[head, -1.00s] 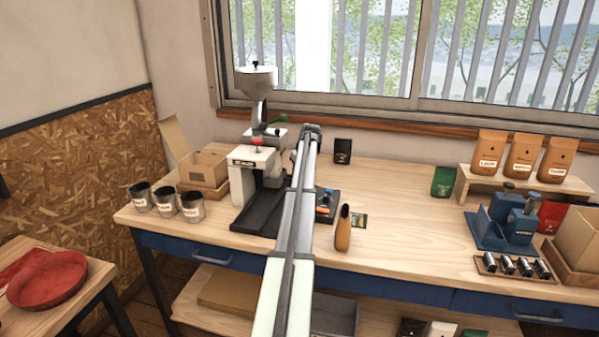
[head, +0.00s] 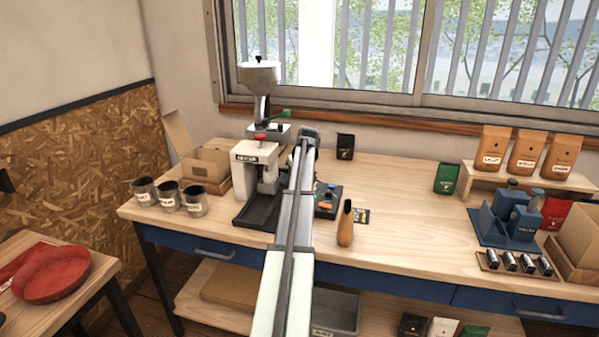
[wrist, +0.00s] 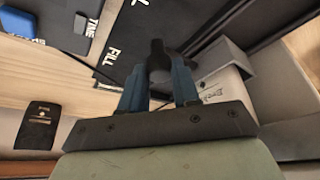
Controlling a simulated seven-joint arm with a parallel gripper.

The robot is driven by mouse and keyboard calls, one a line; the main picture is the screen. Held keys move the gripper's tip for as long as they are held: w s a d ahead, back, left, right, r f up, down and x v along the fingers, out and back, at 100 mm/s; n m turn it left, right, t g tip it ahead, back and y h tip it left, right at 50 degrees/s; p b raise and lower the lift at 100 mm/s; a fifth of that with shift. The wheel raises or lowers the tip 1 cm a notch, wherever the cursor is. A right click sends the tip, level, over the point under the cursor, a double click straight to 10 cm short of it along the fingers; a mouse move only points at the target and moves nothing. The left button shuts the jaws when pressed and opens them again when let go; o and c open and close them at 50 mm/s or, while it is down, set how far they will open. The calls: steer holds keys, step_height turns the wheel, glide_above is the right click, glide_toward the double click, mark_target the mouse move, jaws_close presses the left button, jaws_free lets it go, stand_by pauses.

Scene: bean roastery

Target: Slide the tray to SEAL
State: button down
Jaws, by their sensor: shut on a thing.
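The white and grey machine (head: 257,165) with a hopper on top stands at the back left of the bench. A black flat base (head: 258,213) lies at its foot. In the wrist view a black plate (wrist: 125,55) bears the white word FILL; I cannot read SEAL anywhere. My gripper (wrist: 159,78) is shut on a dark handle (wrist: 157,58) with a round grey part below it. The tray itself is hard to tell apart from the black base. In the head view my arm hides the fingers and the handle.
A small dark control box (head: 327,203) and a wooden-handled tool (head: 345,225) are right of my arm. Metal cups (head: 168,195) and an open cardboard box (head: 205,165) stand to the left. The bench (head: 400,210) is clear towards the blue press (head: 508,215).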

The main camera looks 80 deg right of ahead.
steer(key=a, duration=0.4)
steer(key=shift+a, duration=0.25)
steer(key=c, duration=0.8)
jaws_free()
steer(key=v, duration=1.4)
steer(key=shift+f, duration=0.1)
